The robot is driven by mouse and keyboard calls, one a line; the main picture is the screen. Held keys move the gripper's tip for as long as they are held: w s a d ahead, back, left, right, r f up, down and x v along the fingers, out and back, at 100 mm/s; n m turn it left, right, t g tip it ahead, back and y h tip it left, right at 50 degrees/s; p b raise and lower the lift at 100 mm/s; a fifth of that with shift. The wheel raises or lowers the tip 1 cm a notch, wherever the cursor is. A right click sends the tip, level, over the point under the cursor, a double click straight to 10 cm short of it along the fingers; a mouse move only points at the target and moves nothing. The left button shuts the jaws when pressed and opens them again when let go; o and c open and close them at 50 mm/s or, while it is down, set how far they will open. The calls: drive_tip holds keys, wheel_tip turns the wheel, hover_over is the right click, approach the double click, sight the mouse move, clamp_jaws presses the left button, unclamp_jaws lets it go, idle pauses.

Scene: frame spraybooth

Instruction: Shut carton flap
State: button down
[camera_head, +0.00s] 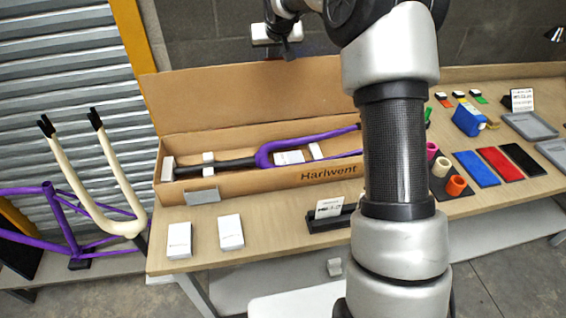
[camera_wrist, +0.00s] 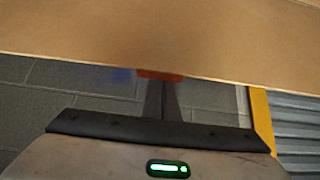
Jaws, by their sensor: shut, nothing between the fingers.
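A long brown carton (camera_head: 250,184) marked "Harlwent" lies open on the bench. Its wide flap (camera_head: 235,97) stands up along the back, leaning toward the wall. The flap also fills the upper part of the wrist view (camera_wrist: 170,35). A purple fork (camera_head: 265,155) with a dark steerer lies inside among white blocks. My gripper (camera_head: 288,53) is shut and empty at the flap's top edge, right of its middle. In the wrist view its orange-tipped fingers (camera_wrist: 160,76) meet or overlap the flap's edge; I cannot tell whether they touch. My arm hides the carton's right end.
Two white boxes (camera_head: 180,240) (camera_head: 230,232) and a black holder with a card (camera_head: 330,220) sit in front of the carton. Coloured pads (camera_head: 475,168), cups and grey trays lie to the right. A cream fork (camera_head: 100,185) stands left. A block wall is behind.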

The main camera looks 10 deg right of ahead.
sight(275, 73)
drive_tip(key=f, duration=0.1)
drive_tip(key=s+f, duration=0.1)
drive_tip(key=f, duration=0.1)
drive_tip(key=shift+g, duration=0.3)
drive_tip(key=shift+s+f+b, duration=0.1)
drive_tip(key=shift+s+b, duration=0.15)
drive_tip(key=shift+b, duration=0.2)
drive_tip(key=shift+s+r+b, duration=0.35)
drive_tip(key=shift+s+b, duration=0.05)
drive_tip(key=shift+s, duration=0.3)
drive_tip(key=shift+r, duration=0.1)
drive_tip(key=shift+s+f+b, duration=0.2)
drive_tip(key=shift+s+b, duration=0.75)
drive_tip(key=shift+s, duration=0.3)
